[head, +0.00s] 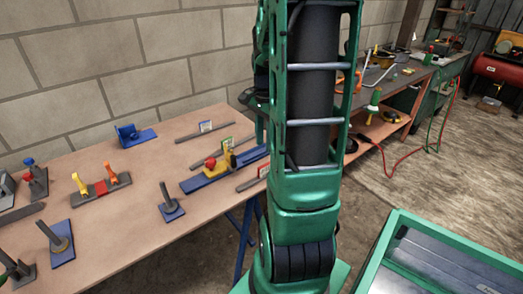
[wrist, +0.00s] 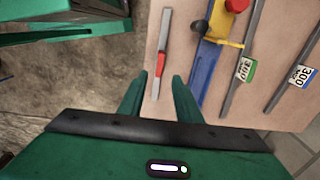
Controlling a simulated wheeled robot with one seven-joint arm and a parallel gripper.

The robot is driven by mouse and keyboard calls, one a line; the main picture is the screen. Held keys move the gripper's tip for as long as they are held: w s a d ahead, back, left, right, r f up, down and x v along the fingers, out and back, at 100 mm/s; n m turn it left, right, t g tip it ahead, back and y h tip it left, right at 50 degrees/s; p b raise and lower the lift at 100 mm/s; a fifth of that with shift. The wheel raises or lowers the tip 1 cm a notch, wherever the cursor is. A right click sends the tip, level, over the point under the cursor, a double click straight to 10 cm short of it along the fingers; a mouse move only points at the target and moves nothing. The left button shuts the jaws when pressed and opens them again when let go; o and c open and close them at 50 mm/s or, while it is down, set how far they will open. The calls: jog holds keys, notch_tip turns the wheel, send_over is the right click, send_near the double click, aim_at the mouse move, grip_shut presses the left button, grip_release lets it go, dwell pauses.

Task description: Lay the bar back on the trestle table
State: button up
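A thin grey bar with a red tag (wrist: 165,28) lies on the trestle table (wrist: 150,40) near its edge in the wrist view. In the head view this red-tagged bar (head: 247,185) is partly hidden behind my arm. My gripper (wrist: 156,90) is open, its two green fingers apart, with the near end of the bar showing between them. Nothing is seen clamped, and the height of the fingers above the bar is hard to tell. Two more bars, green-tagged (wrist: 241,75) and blue-tagged (wrist: 293,70), lie to the right.
A blue fixture with yellow and red parts (head: 222,167) sits beside the bars. Several small fixtures stand on the left of the table, including a blue one (head: 135,134). A green-framed case (head: 440,262) stands at lower right. A block wall (head: 130,60) runs behind the table.

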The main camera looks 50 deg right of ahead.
jog(key=s+a+r+n, duration=0.2)
jog(key=s+a+n, duration=0.4)
jog(key=a+n, duration=0.1)
jog(key=s+a+r+n, duration=0.3)
jog(key=s+a+n, duration=0.3)
jog(key=a, duration=0.3)
jog(key=shift+s+a+r+n, duration=0.15)
jog(key=shift+r+n, duration=0.1)
jog(key=shift+n, duration=0.35)
